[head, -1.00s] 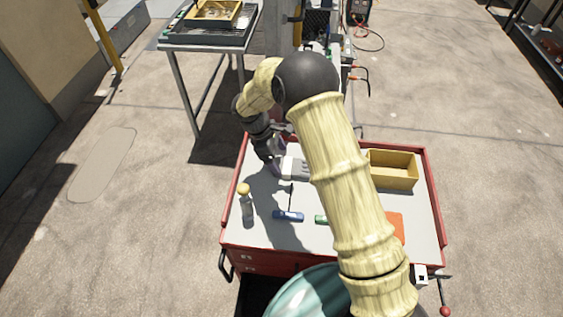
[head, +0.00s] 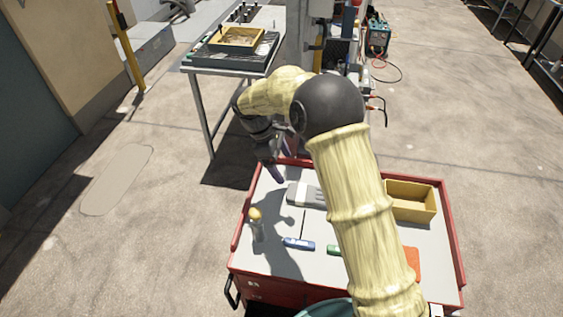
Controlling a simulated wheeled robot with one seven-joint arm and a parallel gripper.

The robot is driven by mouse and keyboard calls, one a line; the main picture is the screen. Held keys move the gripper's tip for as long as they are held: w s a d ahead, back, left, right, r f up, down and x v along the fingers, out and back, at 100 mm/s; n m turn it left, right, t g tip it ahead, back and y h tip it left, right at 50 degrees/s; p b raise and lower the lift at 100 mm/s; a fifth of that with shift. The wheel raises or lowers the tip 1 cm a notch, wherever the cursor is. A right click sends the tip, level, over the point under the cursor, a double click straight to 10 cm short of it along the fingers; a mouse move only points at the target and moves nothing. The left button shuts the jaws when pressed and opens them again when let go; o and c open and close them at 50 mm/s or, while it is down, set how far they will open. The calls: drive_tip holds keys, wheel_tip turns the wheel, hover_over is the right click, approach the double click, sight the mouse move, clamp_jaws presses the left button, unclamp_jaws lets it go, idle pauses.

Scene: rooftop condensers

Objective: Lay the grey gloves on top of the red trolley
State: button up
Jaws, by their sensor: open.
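The red trolley (head: 452,235) stands in front of me, with a pale grey top inside a red rim. The grey gloves (head: 303,195) lie flat on its top, towards the far left part. My arm partly covers the trolley's middle and may hide the gloves' right end. My gripper (head: 279,172) is open and empty, above the trolley's far left edge, just behind and apart from the gloves.
The trolley top also holds a yellow bin (head: 411,203), a yellow-topped bottle (head: 256,224), a blue tool (head: 298,243), a green item (head: 334,250) and an orange item (head: 412,262). A metal table (head: 202,110) stands behind left. Floor at left is clear.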

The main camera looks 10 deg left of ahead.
idle(0.3)
drive_tip(key=s+d+r+m+t+y, duration=0.1)
drive_tip(key=s+d+r+m+y, duration=0.1)
drive_tip(key=s+d+m, duration=0.6)
drive_tip(key=s+d+r+m+t+y, duration=0.1)
drive_tip(key=s+d+r+m+y, duration=0.1)
drive_tip(key=s+d+m, duration=0.7)
drive_tip(key=s+d+r, duration=0.1)
drive_tip(key=d, duration=0.7)
drive_tip(key=shift+s+m+t+y, duration=0.25)
drive_tip(key=shift+m+t+y, duration=0.05)
drive_tip(key=shift+t, duration=0.1)
